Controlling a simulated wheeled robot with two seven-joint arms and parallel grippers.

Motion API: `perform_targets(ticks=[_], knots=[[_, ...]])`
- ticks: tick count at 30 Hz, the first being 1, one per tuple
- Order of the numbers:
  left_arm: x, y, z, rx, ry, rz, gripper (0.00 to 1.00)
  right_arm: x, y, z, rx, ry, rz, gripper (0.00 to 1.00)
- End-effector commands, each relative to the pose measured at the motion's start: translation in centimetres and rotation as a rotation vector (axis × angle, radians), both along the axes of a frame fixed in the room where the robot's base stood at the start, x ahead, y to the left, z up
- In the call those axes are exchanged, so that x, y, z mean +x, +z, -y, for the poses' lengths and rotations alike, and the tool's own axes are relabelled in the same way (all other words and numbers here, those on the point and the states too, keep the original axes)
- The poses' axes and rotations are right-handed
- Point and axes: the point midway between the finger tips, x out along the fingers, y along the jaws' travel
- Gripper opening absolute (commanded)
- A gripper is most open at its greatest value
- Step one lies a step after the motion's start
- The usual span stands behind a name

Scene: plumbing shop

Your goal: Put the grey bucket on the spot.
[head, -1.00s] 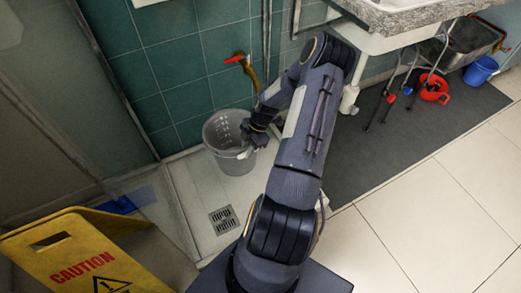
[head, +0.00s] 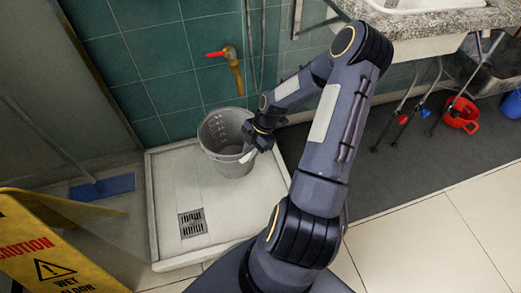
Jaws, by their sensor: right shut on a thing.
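The grey bucket (head: 222,132) is upright and looks empty, with marks on its inner wall. It is over the white shower tray (head: 168,185), close to the tiled wall and below the tap with the red handle (head: 217,53). My right gripper (head: 252,148) is shut on the right side of the bucket's rim. The fingertips are partly hidden by the hand. I cannot tell whether the bucket's base touches the tray. I cannot make out a marked spot. My left gripper is out of view.
A floor drain (head: 192,222) lies in the tray in front of the bucket. A yellow caution sign (head: 40,250) stands at lower left, near a blue mop or squeegee head (head: 102,187). A sink counter (head: 440,20) is at upper right, with a red container (head: 461,115) below on a dark mat (head: 400,160).

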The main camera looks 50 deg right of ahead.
Motion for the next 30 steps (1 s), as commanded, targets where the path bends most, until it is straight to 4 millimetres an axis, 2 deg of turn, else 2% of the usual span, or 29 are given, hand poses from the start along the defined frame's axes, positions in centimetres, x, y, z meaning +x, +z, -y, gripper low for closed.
perform_targets(ticks=[1, 9, 15, 25, 30], knots=[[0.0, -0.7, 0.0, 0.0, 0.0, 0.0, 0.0, 0.5, -0.8, 1.0, -0.002, -0.004, 0.004, 0.0], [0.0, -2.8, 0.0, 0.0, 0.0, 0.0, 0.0, 2.5, -3.3, 5.9, -0.001, -0.003, 0.003, 0.0], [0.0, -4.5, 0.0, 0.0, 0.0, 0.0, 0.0, 3.5, -6.6, 8.2, 0.0, -0.002, 0.001, 0.0], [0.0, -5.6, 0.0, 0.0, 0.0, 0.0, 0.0, 4.2, -8.7, 10.0, 0.0, 0.0, 0.001, 0.0], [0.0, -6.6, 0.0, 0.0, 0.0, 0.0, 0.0, 4.2, -11.2, 10.1, 0.001, 0.0, 0.0, 0.0]])
